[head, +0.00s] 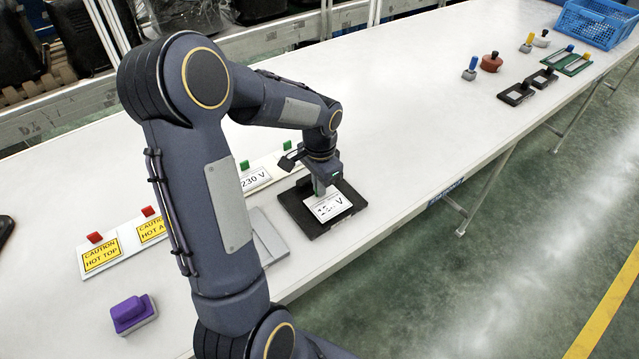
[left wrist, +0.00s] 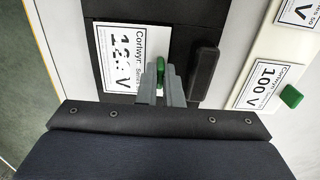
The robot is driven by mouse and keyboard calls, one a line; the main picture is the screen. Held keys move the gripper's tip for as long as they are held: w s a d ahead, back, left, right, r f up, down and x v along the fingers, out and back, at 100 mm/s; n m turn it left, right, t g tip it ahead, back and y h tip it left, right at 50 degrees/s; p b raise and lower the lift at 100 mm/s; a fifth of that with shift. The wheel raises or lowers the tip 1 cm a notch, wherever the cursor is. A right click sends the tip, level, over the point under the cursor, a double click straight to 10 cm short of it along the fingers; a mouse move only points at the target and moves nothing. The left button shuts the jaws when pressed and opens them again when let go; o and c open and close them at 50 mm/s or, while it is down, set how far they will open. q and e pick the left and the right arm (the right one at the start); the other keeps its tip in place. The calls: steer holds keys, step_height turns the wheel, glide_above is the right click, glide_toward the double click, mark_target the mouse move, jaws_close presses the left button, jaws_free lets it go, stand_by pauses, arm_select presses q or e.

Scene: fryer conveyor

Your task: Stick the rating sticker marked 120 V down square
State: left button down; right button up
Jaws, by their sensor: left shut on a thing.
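The held rating sticker (head: 328,206) is white with large black figures and a green tab. Its figures start with 1 and end in V; the middle is partly broken up or hidden. It lies over or just above a black plate (head: 300,214), and I cannot tell whether it touches. In the left wrist view the sticker (left wrist: 115,72) looks roughly in line with the plate (left wrist: 177,40). My left gripper (left wrist: 161,92) is shut on the green tab (left wrist: 160,74) at the sticker's edge. My right gripper is not in view.
A white strip holds a 230 V sticker (head: 255,180) and a 100 V sticker (left wrist: 268,86). A black bar (left wrist: 204,73) stands beside the sticker. Yellow caution labels (head: 101,255) and a purple block (head: 134,313) lie left. The middle of the white conveyor (head: 420,120) is clear.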

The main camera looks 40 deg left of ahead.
arm_select(q)
steer(key=shift+f+b, duration=0.3)
steer(key=shift+f, duration=0.15)
stand_by(0.6)
steer(key=c, duration=0.9)
jaws_free()
steer(key=shift+c, duration=0.2)
steer(key=shift+r, duration=0.1)
steer(key=shift+r+p, duration=2.85)
steer(key=shift+r, duration=0.65)
steer(key=s+d+r+n+t+h, duration=0.2)
steer(key=s+d+r, duration=0.3)
steer(key=s+d, duration=0.2)
steer(key=s+d+r+n+t+h, duration=0.1)
steer(key=s+d+r+n+t, duration=0.2)
steer(key=s+d, duration=0.4)
steer(key=s+r, duration=0.1)
steer(key=s, duration=0.3)
steer(key=shift+d+r+t+h, duration=0.15)
steer(key=shift+r+t+h, duration=0.15)
steer(key=shift+r+h, duration=0.1)
